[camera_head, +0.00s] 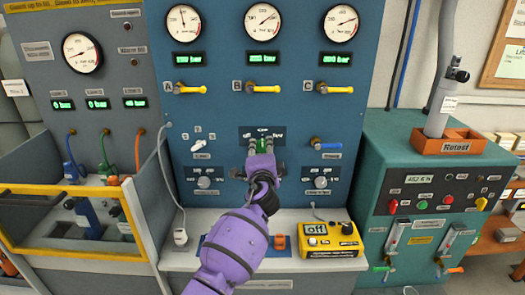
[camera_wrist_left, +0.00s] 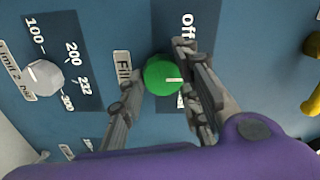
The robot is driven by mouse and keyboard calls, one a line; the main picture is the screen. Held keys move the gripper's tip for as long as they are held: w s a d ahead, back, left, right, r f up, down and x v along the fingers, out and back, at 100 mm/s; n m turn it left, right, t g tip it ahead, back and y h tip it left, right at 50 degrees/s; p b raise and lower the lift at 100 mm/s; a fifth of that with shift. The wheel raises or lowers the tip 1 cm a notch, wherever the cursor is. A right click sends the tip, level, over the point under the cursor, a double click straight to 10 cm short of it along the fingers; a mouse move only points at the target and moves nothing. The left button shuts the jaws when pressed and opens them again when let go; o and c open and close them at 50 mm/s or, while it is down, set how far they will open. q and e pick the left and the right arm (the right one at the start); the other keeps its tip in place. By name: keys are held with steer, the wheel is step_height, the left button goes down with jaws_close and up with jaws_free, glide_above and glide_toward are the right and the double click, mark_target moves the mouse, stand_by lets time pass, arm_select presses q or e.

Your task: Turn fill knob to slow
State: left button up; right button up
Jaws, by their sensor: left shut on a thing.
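The green fill knob (camera_head: 262,146) sits on a dark label plate in the middle of the blue panel. In the left wrist view the knob (camera_wrist_left: 160,74) carries a white mark pointing right in that picture. The "Fill" label (camera_wrist_left: 123,70) is beside it, and the "Off" label (camera_wrist_left: 188,27) is above and to its right. My right gripper is not in view.
White round knobs (camera_head: 204,182) and (camera_head: 320,182) flank the gripper lower on the panel. A blue valve handle (camera_head: 328,146) is to the right, and a row of yellow valve handles (camera_head: 266,88) is above. A yellow box (camera_head: 328,241) stands on the ledge below.

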arm_select(q)
steer(key=shift+f, duration=0.6)
steer(key=o, duration=1.1)
steer(key=shift+c, duration=0.2)
steer(key=shift+r, duration=0.2)
steer(key=shift+r, duration=0.2)
steer(key=s, duration=1.2)
